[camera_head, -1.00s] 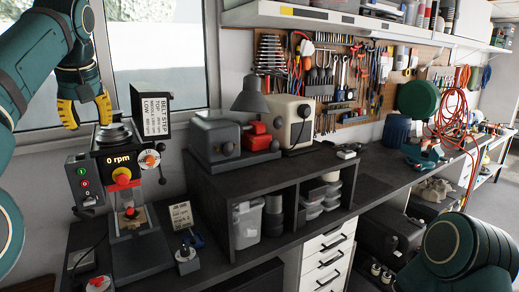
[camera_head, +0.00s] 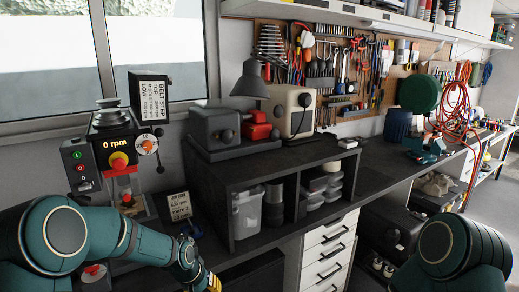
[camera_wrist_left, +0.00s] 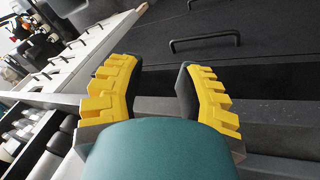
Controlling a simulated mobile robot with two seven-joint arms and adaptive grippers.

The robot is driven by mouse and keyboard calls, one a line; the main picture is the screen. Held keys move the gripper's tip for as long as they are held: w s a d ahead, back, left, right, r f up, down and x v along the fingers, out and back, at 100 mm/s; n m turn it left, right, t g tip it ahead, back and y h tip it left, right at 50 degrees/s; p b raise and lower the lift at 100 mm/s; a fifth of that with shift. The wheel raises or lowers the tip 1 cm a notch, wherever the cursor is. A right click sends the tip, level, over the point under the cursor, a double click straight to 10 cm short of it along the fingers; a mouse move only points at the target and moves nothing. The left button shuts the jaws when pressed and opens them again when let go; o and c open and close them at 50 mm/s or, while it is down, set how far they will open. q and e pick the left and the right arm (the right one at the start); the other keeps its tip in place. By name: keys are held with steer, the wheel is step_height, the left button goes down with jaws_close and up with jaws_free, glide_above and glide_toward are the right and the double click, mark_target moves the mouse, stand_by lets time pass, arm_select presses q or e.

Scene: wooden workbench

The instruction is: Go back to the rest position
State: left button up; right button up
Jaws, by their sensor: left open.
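My left gripper (camera_head: 213,282) shows at the bottom edge of the head view, low in front of the bench. Only a bit of its yellow finger is in that view. In the left wrist view both yellow fingers of my left gripper (camera_wrist_left: 158,75) stand apart with nothing between them. My left arm comes in from the lower left and covers part of the drill press base. Part of my right arm shows at the lower right of the head view; its gripper is outside the picture.
The drill press (camera_head: 118,150) reads 0 rpm at the left. A dark shelf unit (camera_head: 225,195) with tubs stands beside it, and white drawers (camera_head: 328,250) are right of that. Drawer handles (camera_wrist_left: 205,38) show close in the wrist view.

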arm_select(q)
steer(key=s+d+f+b, duration=0.1)
steer(key=s+d+f, duration=0.1)
steer(key=s+f, duration=0.5)
steer(key=s+d+f+n+h+b, duration=0.1)
steer(key=s+d+f, duration=0.2)
steer(key=s+f, duration=0.5)
steer(key=s, duration=0.8)
steer(key=shift+s+f+g, duration=0.15)
steer(key=shift+f+g, duration=0.1)
steer(key=shift+g, duration=0.15)
steer(key=shift+a, duration=0.1)
